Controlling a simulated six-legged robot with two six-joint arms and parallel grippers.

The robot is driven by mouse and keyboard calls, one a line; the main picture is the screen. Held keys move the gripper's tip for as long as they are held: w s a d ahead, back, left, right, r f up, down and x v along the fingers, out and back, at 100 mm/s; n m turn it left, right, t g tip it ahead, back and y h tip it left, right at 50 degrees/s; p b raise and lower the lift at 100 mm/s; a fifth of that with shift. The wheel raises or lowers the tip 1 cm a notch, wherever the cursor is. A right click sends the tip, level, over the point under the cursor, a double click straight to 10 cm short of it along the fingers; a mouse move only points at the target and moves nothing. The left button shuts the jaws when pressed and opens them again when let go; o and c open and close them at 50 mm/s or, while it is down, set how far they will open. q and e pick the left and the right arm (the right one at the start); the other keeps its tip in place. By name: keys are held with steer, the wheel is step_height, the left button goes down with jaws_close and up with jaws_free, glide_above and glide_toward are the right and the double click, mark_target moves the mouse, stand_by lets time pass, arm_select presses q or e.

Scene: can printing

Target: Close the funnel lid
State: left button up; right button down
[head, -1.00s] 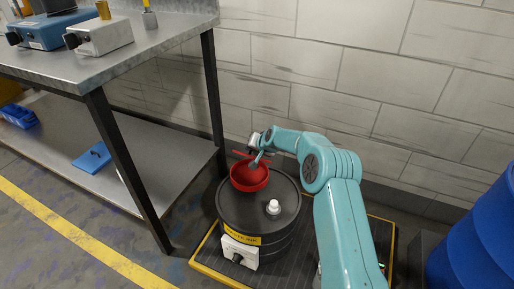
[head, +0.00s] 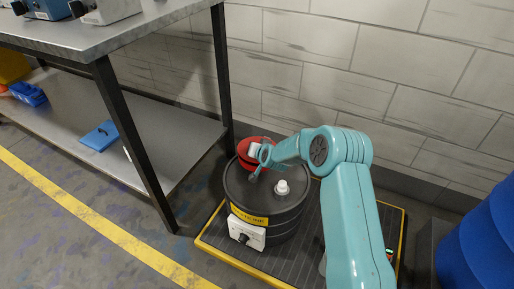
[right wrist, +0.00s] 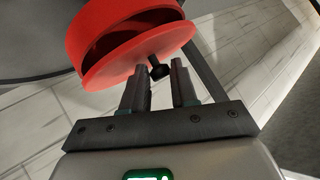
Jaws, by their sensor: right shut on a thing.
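The red funnel (head: 246,165) sits on top of the black drum (head: 297,207), at its back left. My right gripper (head: 257,165) reaches over the drum from the right and hides part of the funnel. In the right wrist view the funnel body (right wrist: 95,25) is at the top. Its red lid (right wrist: 125,62) is tilted, with a dark gap between lid and body. The lid's black knob (right wrist: 157,70) lies between the fingers of my right gripper (right wrist: 158,88), which is shut on it. My left gripper is not in view.
A white cap (head: 282,187) stands on the drum top. The drum stands on a black platform with a yellow edge (head: 222,255). A metal bench (head: 150,32) is on the left, a brick wall behind, and a blue barrel (head: 485,250) at the far right.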

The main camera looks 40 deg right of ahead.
steer(key=shift+s+a+f, duration=0.25)
steer(key=shift+a+f, duration=0.15)
steer(key=shift+f, duration=0.3)
steer(key=c, duration=1.1)
jaws_free()
steer(key=shift+o, duration=0.8)
steer(key=shift+r, duration=0.15)
steer(key=shift+d, duration=0.1)
steer(key=shift+d+r, duration=0.1)
